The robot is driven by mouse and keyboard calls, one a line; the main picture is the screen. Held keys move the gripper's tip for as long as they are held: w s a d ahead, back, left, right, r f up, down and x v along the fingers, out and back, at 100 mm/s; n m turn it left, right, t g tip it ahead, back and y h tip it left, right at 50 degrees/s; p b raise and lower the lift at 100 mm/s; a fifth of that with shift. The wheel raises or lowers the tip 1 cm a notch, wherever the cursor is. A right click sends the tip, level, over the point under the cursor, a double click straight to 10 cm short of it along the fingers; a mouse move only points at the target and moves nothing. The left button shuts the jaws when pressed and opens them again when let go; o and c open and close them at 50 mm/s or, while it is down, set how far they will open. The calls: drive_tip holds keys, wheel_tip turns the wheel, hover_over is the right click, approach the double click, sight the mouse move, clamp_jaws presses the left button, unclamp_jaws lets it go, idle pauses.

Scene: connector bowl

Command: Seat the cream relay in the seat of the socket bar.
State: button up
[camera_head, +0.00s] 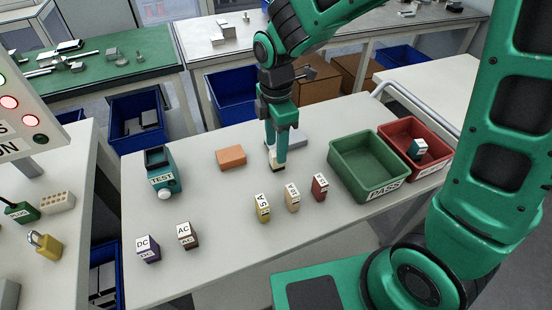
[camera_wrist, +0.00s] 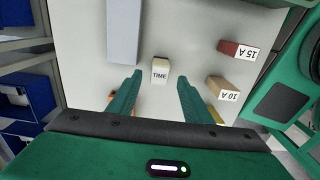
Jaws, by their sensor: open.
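The cream relay (camera_wrist: 160,73), its top lettered TIME, stands on the table in the wrist view. My gripper (camera_wrist: 160,86) is open, and the relay shows between and just past its two fingertips, with space on both sides. In the head view my gripper (camera_head: 276,157) points down over the relay and hides most of it; a cream patch and a dark base show at the fingers. A plain grey bar, seemingly the socket bar (camera_head: 293,137), lies just behind the fingers. It also shows in the wrist view (camera_wrist: 124,28); I cannot make out its seat.
An orange block (camera_head: 231,157) lies left of my gripper. Yellow (camera_head: 262,208), cream 10 A (camera_head: 292,198) and red 15 A (camera_head: 319,187) blocks stand in front. The green PASS bin (camera_head: 345,170) and red bin (camera_head: 440,134) are right; the TEST device (camera_head: 162,171) is left.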

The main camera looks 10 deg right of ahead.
sight(275, 167)
wheel_tip(275, 167, down, 4)
drive_tip(key=shift+w+f, duration=0.1)
clamp_jaws()
idle(0.4)
